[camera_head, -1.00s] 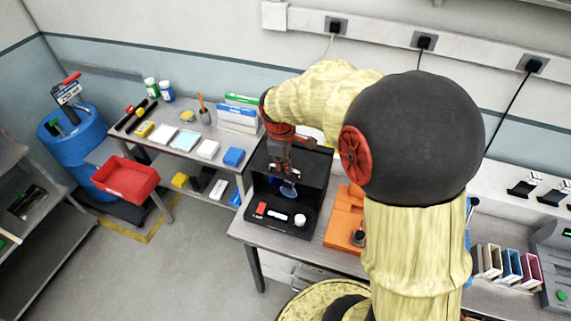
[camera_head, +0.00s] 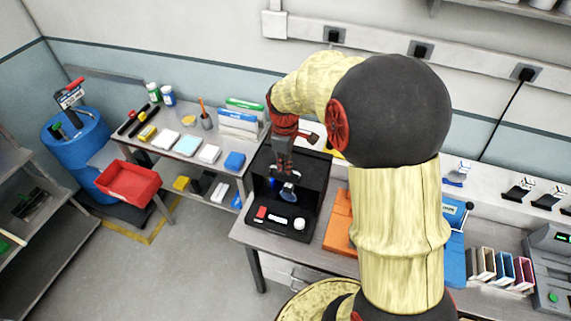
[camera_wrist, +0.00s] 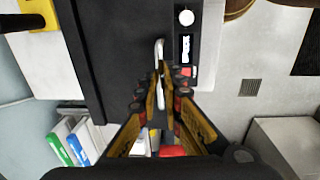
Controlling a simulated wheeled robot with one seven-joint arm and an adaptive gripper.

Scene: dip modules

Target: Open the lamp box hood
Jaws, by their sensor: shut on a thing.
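The lamp box is a black box on the workbench. Its dark hood (camera_head: 312,170) rises at the back, and its front panel (camera_head: 270,226) carries a red switch, a white strip and a round white knob. In the wrist view the black hood (camera_wrist: 120,30) fills the upper middle. A pale bar handle (camera_wrist: 159,48) stands out from it between my fingertips. My gripper (camera_head: 284,174) is at the front of the hood, and in the wrist view its fingers (camera_wrist: 161,82) are closed on the handle. The hood looks down; my gripper partly hides its front.
An orange case (camera_head: 340,222) stands close right of the lamp box. A side table on the left holds a blue box (camera_head: 235,160) and several small items. A red bin (camera_head: 128,181) sticks out before it. The floor in front is clear.

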